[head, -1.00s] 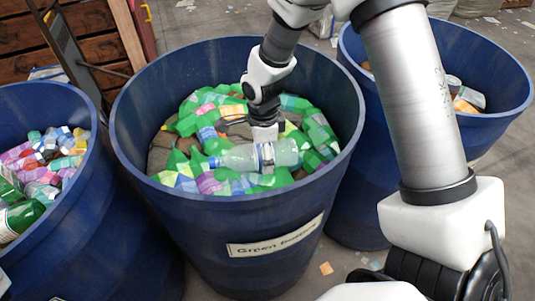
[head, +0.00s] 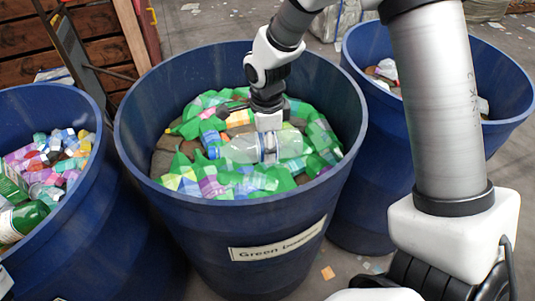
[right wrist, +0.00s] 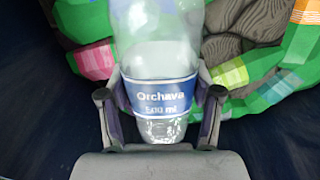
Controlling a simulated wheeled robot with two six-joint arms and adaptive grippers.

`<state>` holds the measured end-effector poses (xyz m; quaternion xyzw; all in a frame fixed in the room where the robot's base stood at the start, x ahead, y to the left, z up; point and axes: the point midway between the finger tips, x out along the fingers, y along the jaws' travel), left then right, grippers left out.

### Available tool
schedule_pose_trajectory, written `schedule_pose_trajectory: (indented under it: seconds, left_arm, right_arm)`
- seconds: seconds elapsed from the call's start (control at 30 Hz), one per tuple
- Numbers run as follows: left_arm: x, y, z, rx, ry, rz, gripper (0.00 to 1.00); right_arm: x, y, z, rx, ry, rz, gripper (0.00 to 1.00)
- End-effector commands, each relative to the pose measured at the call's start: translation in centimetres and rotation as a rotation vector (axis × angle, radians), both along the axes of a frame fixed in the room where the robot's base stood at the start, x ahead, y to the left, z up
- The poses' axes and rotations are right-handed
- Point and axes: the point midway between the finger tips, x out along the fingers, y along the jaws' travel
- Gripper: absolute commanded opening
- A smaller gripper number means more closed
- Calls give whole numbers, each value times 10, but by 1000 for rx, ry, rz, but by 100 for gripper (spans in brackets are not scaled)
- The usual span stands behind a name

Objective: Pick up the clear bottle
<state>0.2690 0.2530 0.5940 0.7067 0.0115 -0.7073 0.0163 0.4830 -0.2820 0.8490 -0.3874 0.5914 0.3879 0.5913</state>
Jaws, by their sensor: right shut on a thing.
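The clear bottle (head: 241,150) has a blue cap, at its left end in the head view, and a blue label. It lies roughly level over the contents of the middle bin. My right gripper (head: 269,152) reaches down into this bin and is shut around the bottle. In the right wrist view the bottle (right wrist: 160,50) sits between the two fingers of the gripper (right wrist: 162,100), which press its sides at the label reading "Orchava". The cap end is out of the wrist view. My left gripper is not in view.
The blue middle bin (head: 240,220), labelled "Green", holds many green pieces and some coloured ones. A blue bin with mixed bottles (head: 105,200) stands left. Another blue bin (head: 365,170) stands right, partly behind my right arm. The middle bin's rim surrounds the gripper.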

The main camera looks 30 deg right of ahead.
Motion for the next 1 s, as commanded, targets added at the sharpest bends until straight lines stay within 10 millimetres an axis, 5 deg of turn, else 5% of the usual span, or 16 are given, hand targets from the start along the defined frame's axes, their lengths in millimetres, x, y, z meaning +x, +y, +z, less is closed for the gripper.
schedule_pose_trajectory:
  seconds: [0.1, 0.37, 1.0]
  left_arm:
    - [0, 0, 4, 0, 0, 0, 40]
    - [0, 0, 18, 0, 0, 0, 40]
    - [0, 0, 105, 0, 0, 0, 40]
  right_arm:
    - [1, 0, 30, 0, -3, 0, 43]
    - [0, 0, 62, -1, 0, 0, 43]
    - [0, 0, 149, -1, 0, 0, 43]
